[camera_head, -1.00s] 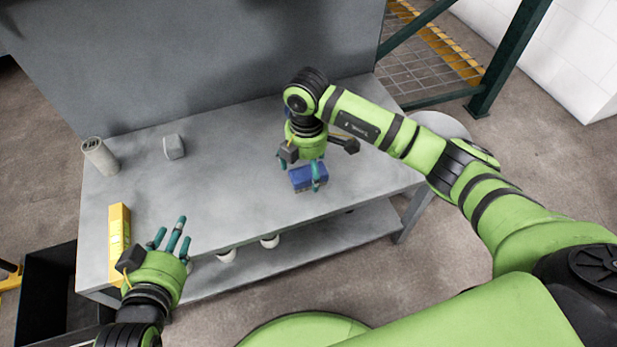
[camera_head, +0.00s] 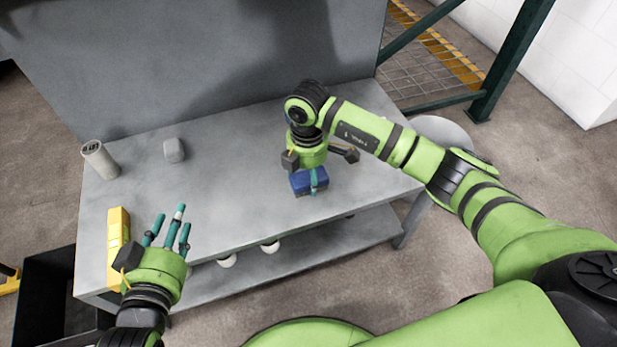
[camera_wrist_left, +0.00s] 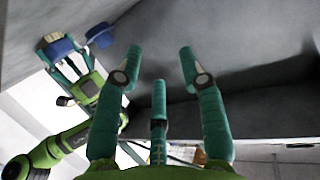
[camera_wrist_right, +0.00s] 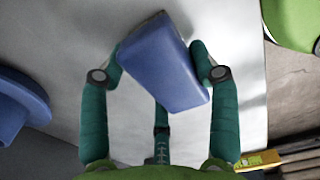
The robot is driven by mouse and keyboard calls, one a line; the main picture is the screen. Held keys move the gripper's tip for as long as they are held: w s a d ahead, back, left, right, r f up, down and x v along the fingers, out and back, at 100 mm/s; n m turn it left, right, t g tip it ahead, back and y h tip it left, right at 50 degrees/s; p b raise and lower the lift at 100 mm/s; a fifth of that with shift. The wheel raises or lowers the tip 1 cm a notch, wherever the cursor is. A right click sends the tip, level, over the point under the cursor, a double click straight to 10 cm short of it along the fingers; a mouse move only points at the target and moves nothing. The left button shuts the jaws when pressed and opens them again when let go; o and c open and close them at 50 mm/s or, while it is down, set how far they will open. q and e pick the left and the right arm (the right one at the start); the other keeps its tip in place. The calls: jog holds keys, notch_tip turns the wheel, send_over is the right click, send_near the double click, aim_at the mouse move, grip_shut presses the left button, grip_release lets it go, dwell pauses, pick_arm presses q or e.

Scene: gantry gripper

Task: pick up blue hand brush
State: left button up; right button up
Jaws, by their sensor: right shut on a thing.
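The blue hand brush (camera_head: 300,184) looks like a blue block, with a brownish edge at its top in the right wrist view (camera_wrist_right: 160,60). My right gripper (camera_head: 314,176) is above it on the grey table, shut on it with fingers at both sides. I cannot tell whether the brush still touches the tabletop. In the left wrist view the brush (camera_wrist_left: 60,47) also shows between the right gripper's fingers. My left gripper (camera_head: 168,228) is open and empty at the table's front left, with its fingers spread, far from the brush.
The grey table (camera_head: 230,200) holds a yellow box (camera_head: 118,240), a grey cylinder (camera_head: 99,158) and a small grey block (camera_head: 174,150) at left. A round blue object (camera_wrist_right: 15,105) lies near the brush. The middle of the table is clear. A back panel (camera_head: 200,70) rises behind.

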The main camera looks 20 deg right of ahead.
aim_at(308, 172)
pick_arm(q)
jog(key=shift+f, duration=0.15)
pick_arm(e)
notch_tip(308, 172, up, 4)
jog(key=shift+r+p, duration=0.25)
jog(key=shift+p, duration=0.65)
pick_arm(q)
jog(key=s+a+f+g+y+p, duration=0.1)
jog(key=s+a+f+g, duration=0.2)
jog(key=s+f+g, duration=0.2)
jog(key=s+a+f+n+g+y+p, duration=0.1)
jog(key=s+a+f+g+y+p, duration=0.1)
jog(key=s+f+g, duration=0.4)
notch_tip(308, 172, down, 5)
jog(key=shift+s+a, duration=0.75)
jog(key=shift+s, duration=0.15)
pick_arm(e)
jog(key=s+d+r, duration=0.1)
jog(key=s+r, duration=0.1)
jog(key=s, duration=0.1)
jog(key=s+d+r, duration=0.2)
jog(key=s, duration=0.2)
jog(key=s+d+r, duration=0.1)
jog(key=s+r, duration=0.1)
jog(key=s, duration=0.2)
jog(key=shift+d+r, duration=0.2)
jog(key=shift+d, duration=0.05)
jog(key=shift+w, duration=0.1)
jog(key=shift+o, duration=0.8)
